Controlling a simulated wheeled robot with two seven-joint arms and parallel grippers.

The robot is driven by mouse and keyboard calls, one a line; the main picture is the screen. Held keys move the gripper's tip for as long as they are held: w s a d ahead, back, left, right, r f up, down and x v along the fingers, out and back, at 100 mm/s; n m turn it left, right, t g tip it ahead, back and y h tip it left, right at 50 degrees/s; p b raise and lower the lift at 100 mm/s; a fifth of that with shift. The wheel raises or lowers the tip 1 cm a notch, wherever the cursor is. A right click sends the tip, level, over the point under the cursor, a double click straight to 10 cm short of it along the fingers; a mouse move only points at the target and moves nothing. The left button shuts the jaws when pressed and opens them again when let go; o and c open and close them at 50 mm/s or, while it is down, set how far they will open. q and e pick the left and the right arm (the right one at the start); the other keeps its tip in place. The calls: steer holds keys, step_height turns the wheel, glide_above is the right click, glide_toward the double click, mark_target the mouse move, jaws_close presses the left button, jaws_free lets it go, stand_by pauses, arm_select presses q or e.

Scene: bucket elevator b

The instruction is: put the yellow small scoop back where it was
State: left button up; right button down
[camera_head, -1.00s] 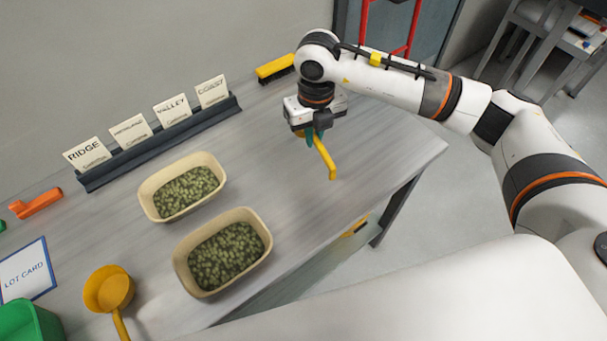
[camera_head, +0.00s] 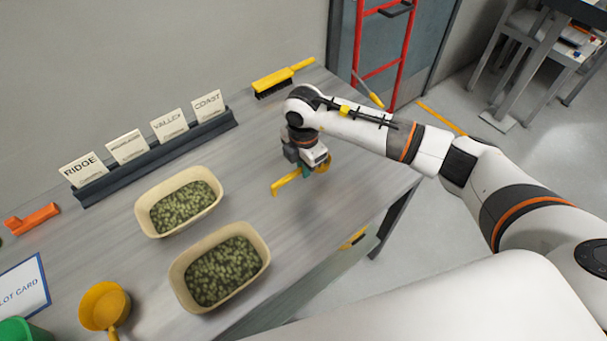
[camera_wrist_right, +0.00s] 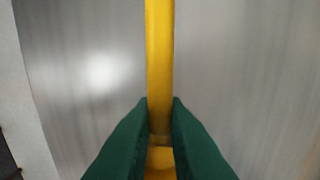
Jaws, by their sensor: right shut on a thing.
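The yellow small scoop (camera_head: 287,182) is in my right gripper (camera_head: 306,172), over the right part of the table. Its handle points left toward the tubs in the head view, and its bowl is mostly hidden behind the gripper. In the right wrist view the yellow handle (camera_wrist_right: 160,60) runs up from between the green fingers (camera_wrist_right: 159,120), which are shut on it. I cannot tell whether the scoop touches the table. A larger yellow scoop (camera_head: 105,306) lies at the lower left of the table. My left gripper is not in view.
Two tan tubs of green pellets (camera_head: 139,217) (camera_head: 177,284) stand mid-table. A dark card rack (camera_head: 160,158), a yellow brush (camera_head: 283,76), an orange tool (camera_head: 33,217), a lot card (camera_head: 22,290) and a green container (camera_head: 20,332) are around. The table's right end is clear.

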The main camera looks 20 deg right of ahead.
mark_target(304, 186)
step_height(304, 186, down, 4)
steer(key=shift+r+p, duration=0.15)
steer(key=shift+p, duration=0.2)
steer(key=shift+f, duration=0.2)
steer(key=shift+f, duration=0.1)
steer(key=c, duration=1.5)
jaws_free()
steer(key=shift+o, duration=0.2)
steer(key=shift+r, duration=0.35)
step_height(304, 186, up, 12)
steer(key=b, duration=0.2)
steer(key=shift+f+b, duration=0.15)
steer(key=shift+b, duration=0.2)
